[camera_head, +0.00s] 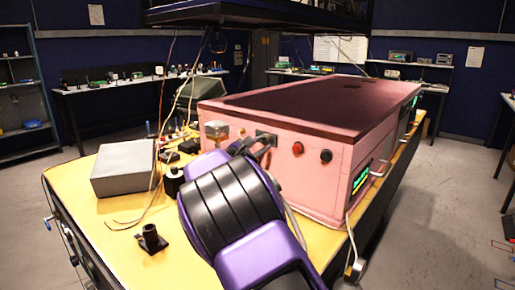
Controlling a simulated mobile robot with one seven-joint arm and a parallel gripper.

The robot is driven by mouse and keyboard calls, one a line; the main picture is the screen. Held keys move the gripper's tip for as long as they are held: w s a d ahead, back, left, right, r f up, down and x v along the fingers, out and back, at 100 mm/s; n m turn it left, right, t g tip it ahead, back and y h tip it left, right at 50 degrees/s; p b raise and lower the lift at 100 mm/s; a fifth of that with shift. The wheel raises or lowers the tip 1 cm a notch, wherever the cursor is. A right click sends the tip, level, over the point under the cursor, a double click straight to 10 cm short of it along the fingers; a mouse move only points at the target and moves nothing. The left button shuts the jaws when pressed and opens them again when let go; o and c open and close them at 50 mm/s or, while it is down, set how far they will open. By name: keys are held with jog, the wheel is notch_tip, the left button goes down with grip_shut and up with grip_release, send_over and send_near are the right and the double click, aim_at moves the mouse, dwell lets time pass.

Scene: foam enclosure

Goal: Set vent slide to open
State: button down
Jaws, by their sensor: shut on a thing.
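A pink foam enclosure (300,185) with a dark top stands on the yellow bench. On its near face, toward the left, is a small grey metal plate (267,138), which looks like the vent slide. My gripper (256,149) is at this plate and shut on the slide, as far as the small view shows. My purple and black arm comes up from below and hides the face under the plate. The fingertips and the slide's exact position are too small to make out.
A red button (298,148) and a black knob (326,156) sit right of the plate. A grey box (123,168), a black holder (150,238) and loose cables lie on the bench at left. A handle (381,164) juts from the enclosure's right side.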

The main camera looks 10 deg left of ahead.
jog(key=shift+s+d+f, duration=0.1)
jog(key=shift+s+d, duration=0.1)
jog(key=shift+d, duration=0.2)
jog(key=c, duration=0.6)
grip_release()
jog(key=shift+d, duration=0.1)
jog(key=shift+s, duration=0.1)
jog(key=shift+s+a, duration=0.1)
jog(key=shift+a, duration=0.1)
jog(key=v, duration=1.7)
jog(key=shift+d, duration=0.1)
